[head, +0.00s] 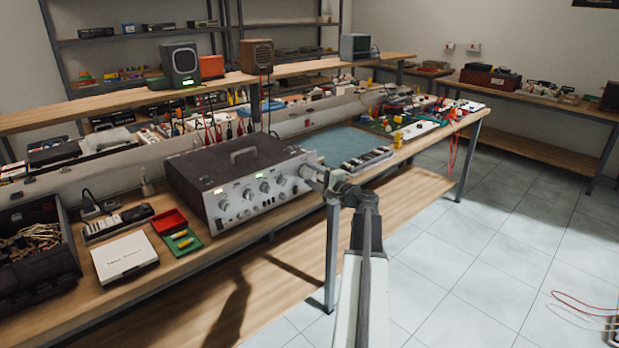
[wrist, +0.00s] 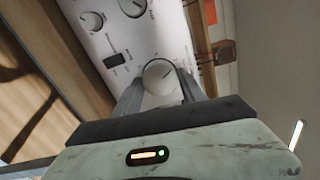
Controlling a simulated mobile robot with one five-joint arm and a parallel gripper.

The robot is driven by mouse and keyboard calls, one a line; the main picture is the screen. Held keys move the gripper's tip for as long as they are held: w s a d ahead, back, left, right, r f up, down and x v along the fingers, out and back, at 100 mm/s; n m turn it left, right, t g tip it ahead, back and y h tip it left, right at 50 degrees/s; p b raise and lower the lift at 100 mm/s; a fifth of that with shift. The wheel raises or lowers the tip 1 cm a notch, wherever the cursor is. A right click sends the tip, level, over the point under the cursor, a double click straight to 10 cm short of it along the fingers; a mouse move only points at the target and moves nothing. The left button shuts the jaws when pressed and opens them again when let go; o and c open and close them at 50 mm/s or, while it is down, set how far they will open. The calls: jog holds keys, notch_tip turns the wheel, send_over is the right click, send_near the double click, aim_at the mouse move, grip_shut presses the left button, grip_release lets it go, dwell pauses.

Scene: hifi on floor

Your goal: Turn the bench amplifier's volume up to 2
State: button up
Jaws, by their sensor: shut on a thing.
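The bench amplifier (head: 240,178) is a dark box with a silver front panel and a top handle, standing on the wooden workbench. Its front carries several round knobs and small green lit displays. My gripper (head: 312,176) is at the right end of that front panel. In the wrist view, my gripper (wrist: 160,92) has its two fingers on either side of a silver round knob (wrist: 159,77) with a dark pointer line, and is shut on it. The amplifier panel (wrist: 130,50) also shows two other knobs and a dark switch. The scale marks are too small to read.
A white box (head: 124,256), a red tray (head: 169,221) and a green tray (head: 182,242) lie left of the amplifier. A black crate (head: 36,250) stands at the far left. A blue mat (head: 335,146) lies beyond the amplifier. The tiled floor (head: 480,270) at right is mostly clear.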

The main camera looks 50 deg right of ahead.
jog(key=shift+w, duration=0.1)
jog(key=o, duration=1.4)
jog(key=shift+c, duration=0.2)
jog(key=s, duration=0.7)
jog(key=shift+s+a, duration=0.35)
jog(key=shift+s, duration=0.05)
